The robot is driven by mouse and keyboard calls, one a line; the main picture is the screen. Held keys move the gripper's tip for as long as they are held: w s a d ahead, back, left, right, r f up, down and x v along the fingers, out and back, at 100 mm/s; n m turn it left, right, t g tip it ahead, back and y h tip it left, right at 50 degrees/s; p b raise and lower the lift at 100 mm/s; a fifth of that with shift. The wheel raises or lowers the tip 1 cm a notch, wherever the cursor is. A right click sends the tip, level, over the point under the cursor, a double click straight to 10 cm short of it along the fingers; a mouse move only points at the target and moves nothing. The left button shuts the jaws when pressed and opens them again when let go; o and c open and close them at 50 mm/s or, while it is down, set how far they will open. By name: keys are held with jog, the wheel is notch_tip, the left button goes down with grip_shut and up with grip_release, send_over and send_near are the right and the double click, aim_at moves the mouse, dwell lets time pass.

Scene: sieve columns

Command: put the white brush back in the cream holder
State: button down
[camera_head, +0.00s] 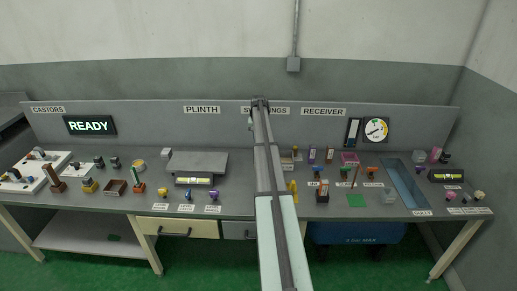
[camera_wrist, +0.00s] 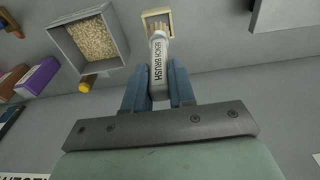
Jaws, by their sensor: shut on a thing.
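The white brush (camera_wrist: 159,62), lettered "BENCH BRUSH", is between the two blue fingers of my gripper (camera_wrist: 159,88) in the wrist view. My gripper is shut on its handle. The brush's pale bristles point away from my gripper, toward the cream holder (camera_wrist: 169,16), a small square open frame at the top of the view. The bristle end overlaps the holder's opening; I cannot tell whether it is inside or just above it. In the head view my own arm covers the middle of the bench, and I cannot make out the brush or the holder there.
A grey open box (camera_wrist: 121,42) of tan granules stands left of the holder, with a yellow-ended handle (camera_wrist: 85,84) beside it. Dark and purple labelled boxes (camera_wrist: 38,76) lie further left. The surface right of the brush looks mostly clear.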

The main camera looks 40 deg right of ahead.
jog(key=shift+f, duration=2.6)
jog(key=c, duration=0.9)
grip_release()
jog(key=shift+c, duration=0.2)
notch_tip(320, 180, up, 12)
jog(key=s+a, duration=0.1)
jog(key=shift+a, duration=0.1)
